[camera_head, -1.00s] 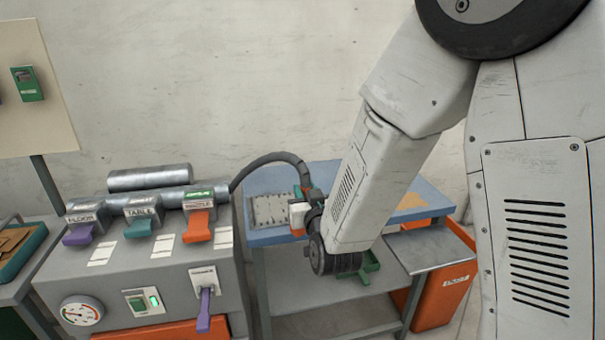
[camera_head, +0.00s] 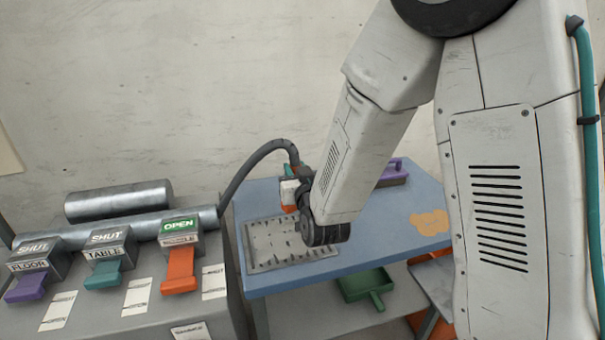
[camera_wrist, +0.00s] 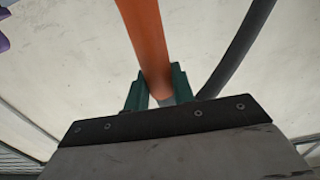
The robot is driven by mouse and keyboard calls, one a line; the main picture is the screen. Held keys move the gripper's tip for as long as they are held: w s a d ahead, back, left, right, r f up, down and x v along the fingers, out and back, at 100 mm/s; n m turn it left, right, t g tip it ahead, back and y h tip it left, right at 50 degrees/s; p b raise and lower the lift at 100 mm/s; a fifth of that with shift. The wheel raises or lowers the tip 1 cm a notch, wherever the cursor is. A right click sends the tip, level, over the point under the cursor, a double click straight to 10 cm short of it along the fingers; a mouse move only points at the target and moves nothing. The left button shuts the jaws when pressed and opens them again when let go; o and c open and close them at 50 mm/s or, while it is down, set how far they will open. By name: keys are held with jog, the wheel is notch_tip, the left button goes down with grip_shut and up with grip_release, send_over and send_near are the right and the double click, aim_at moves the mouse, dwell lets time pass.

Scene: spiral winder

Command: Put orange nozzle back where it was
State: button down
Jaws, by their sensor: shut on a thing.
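The orange nozzle (camera_wrist: 145,35) is a long tube held between the two green fingers of my gripper (camera_wrist: 158,84) in the wrist view. My gripper is shut on it. The tube runs up and away out of the top of that view. In the head view, my forearm hides most of the gripper and the nozzle. The dark hose (camera_head: 255,160) arches from the grey cabinet to my wrist, above the back left of the blue table (camera_head: 375,235).
The grey cabinet (camera_head: 225,318) carries purple, teal and orange levers; the orange lever (camera_head: 181,270) has an OPEN sign. A metal plate (camera_head: 290,258) lies on the table below my wrist. A green dustpan (camera_head: 365,286) is on the lower shelf.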

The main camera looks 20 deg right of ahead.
jog(key=w+d+f, duration=0.2)
jog(key=w+d, duration=0.1)
jog(key=w, duration=0.3)
jog(key=w+d+f, duration=0.2)
jog(key=w+d, duration=0.1)
jog(key=w, duration=0.3)
jog(key=shift+w+f, duration=0.2)
jog(key=shift+f, duration=0.2)
jog(key=shift+f, duration=0.15)
jog(key=c, duration=1.2)
grip_release()
jog(key=shift+o, duration=0.2)
